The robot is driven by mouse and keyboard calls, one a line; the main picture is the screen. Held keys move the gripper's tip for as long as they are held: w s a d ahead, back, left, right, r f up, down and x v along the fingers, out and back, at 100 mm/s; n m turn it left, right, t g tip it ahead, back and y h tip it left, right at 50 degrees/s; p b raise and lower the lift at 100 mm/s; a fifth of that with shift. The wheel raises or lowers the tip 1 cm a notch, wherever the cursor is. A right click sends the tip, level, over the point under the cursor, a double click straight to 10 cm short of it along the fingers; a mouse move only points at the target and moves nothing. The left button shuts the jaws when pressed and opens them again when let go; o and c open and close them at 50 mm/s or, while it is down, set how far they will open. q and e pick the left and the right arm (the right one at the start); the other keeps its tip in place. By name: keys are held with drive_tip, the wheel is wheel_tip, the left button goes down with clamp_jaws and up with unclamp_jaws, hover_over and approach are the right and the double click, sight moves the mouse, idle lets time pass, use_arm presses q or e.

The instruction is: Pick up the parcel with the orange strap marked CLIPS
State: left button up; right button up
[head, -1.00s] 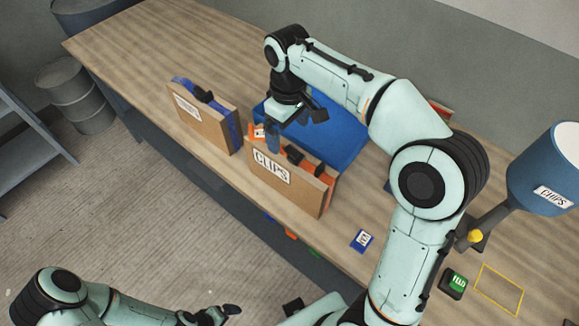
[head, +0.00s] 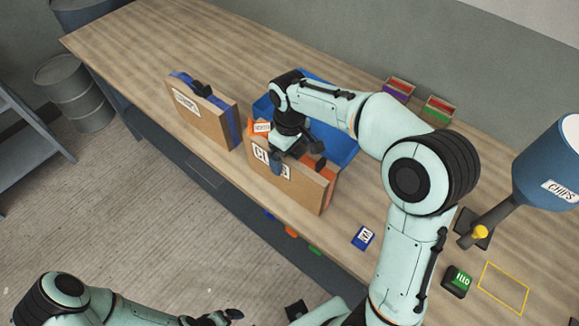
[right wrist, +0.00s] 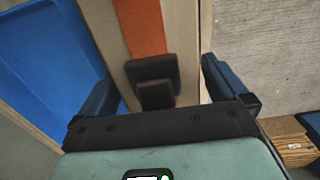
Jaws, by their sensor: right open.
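The CLIPS parcel (head: 305,192) is a brown upright box with an orange strap and a black handle, standing near the table's front edge. My right gripper (head: 296,162) is over its top edge, covering part of the label. In the right wrist view the open right gripper (right wrist: 157,80) has one finger on each side of the black handle (right wrist: 153,82), with the orange strap (right wrist: 141,27) running beyond it. Visible gaps separate handle and fingers. My left gripper (head: 228,314) is low at the bottom edge; its jaws are unclear.
A similar parcel with a blue strap (head: 204,113) stands to the left. A blue tray (head: 340,148) lies close behind the CLIPS parcel. Small bins (head: 437,108) stand at the back. A blue shade marked CHIPS (head: 545,165) is at right. The table's far left is clear.

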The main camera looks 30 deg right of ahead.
drive_tip(key=c, duration=1.7)
drive_tip(key=shift+r, duration=0.1)
clamp_jaws()
drive_tip(key=shift+r, duration=0.1)
